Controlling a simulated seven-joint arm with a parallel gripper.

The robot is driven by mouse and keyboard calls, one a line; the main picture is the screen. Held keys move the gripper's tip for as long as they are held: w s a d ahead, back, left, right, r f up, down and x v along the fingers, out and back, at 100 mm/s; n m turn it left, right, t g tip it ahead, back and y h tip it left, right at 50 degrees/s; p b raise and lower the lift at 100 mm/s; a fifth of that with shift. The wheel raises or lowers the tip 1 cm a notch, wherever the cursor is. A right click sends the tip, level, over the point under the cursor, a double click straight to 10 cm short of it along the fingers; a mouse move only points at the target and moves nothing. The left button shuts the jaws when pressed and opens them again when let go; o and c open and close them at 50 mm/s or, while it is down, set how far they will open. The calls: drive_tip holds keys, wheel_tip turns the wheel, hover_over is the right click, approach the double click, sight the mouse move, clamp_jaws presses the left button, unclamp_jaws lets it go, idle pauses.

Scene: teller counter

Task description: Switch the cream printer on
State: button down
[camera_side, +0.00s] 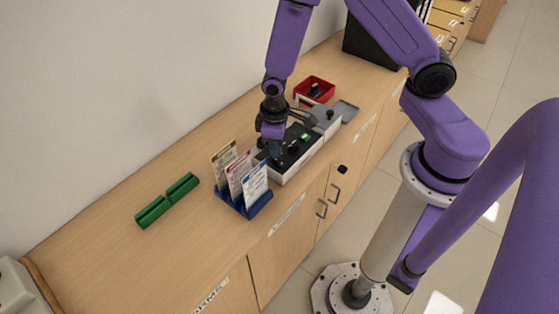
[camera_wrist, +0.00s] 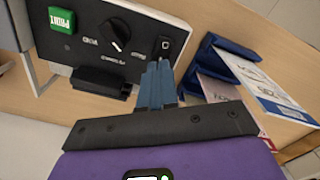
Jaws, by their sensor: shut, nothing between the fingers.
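The cream printer (camera_side: 286,173) stands on the counter in the side view, with a dark top panel. In the wrist view its panel (camera_wrist: 85,53) fills the upper left and carries a green PRINT button (camera_wrist: 62,20), a black rotary knob (camera_wrist: 114,33) with labels around it and a small black switch (camera_wrist: 165,46) with a white mark. My gripper (camera_wrist: 160,66) is shut and empty, its blue fingertips right by the near side of this switch. I cannot tell whether they touch it. In the side view my gripper (camera_side: 275,152) is low over the printer's left end.
A blue rack (camera_side: 257,205) with several leaflets stands close left of the printer. A grey device (camera_side: 323,120) and a red tray (camera_side: 314,88) are behind and right. Counter at the left front is clear.

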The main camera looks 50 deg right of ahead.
sight(276, 160)
drive_tip(key=shift+r, duration=2.5)
drive_tip(key=s+d+r+n, duration=0.1)
drive_tip(key=s+r+n, duration=0.2)
drive_tip(key=s+r, duration=0.5)
drive_tip(key=s+d+r+n, duration=0.1)
drive_tip(key=s+r+n, duration=0.2)
drive_tip(key=s+r, duration=0.5)
drive_tip(key=s, duration=0.4)
drive_tip(key=shift+s+d+n, duration=0.2)
drive_tip(key=shift+n, duration=0.1)
